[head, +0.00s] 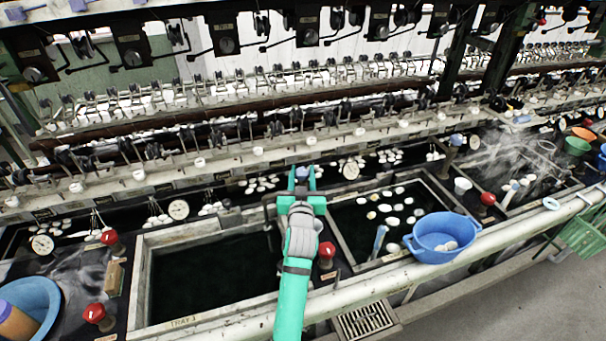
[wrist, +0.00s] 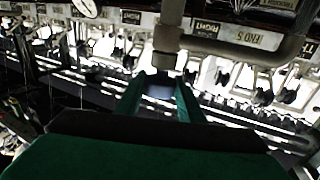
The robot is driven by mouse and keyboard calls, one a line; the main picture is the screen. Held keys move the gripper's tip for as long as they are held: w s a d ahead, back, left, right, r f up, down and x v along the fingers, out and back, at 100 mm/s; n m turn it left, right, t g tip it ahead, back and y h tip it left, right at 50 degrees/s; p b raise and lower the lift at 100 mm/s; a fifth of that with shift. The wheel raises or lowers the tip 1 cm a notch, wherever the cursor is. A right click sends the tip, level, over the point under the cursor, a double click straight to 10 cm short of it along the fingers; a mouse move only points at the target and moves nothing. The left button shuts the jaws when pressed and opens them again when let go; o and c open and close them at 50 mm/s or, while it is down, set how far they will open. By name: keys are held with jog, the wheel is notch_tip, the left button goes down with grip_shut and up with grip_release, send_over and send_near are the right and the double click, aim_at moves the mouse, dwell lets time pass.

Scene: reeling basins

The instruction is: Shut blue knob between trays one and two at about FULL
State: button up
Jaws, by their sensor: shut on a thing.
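My gripper (head: 302,182) reaches over the strip between two sunken trays, at their back edge. Its green fingers are shut on the blue knob (head: 302,172), which is mostly hidden by them. In the wrist view the knob (wrist: 160,91) shows pale blue between the fingertips, with a grey pipe stem above it. The left tray (head: 141,290), marked TRAY on its front rim, holds dark water. The right tray (head: 345,252) holds dark water with several white cocoons. The knob's dial marking is not legible.
A red knob (head: 327,250) stands close beside my forearm. A blue basin (head: 441,250) sits on the front edge at right. Another blue basin (head: 30,297) is at far left. Reeling machinery and dials (head: 179,209) line the back.

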jog(key=shift+a+m+h, duration=0.15)
jog(key=shift+m+h, duration=0.25)
jog(key=shift+h, duration=0.2)
jog(key=shift+m+g+h, duration=0.6)
jog(key=shift+m+h, duration=0.9)
jog(key=shift+h, duration=0.8)
jog(key=shift+m+g+h, duration=1.6)
jog(key=shift+m+h, duration=0.4)
jog(key=shift+h, duration=0.7)
jog(key=shift+f+m+g+h, duration=0.1)
jog(key=shift+m+g+h, duration=0.3)
jog(key=shift+h, duration=0.1)
jog(key=o, duration=1.1)
jog(key=shift+c, duration=0.2)
jog(key=v, duration=1)
jog(key=shift+s+a, duration=0.25)
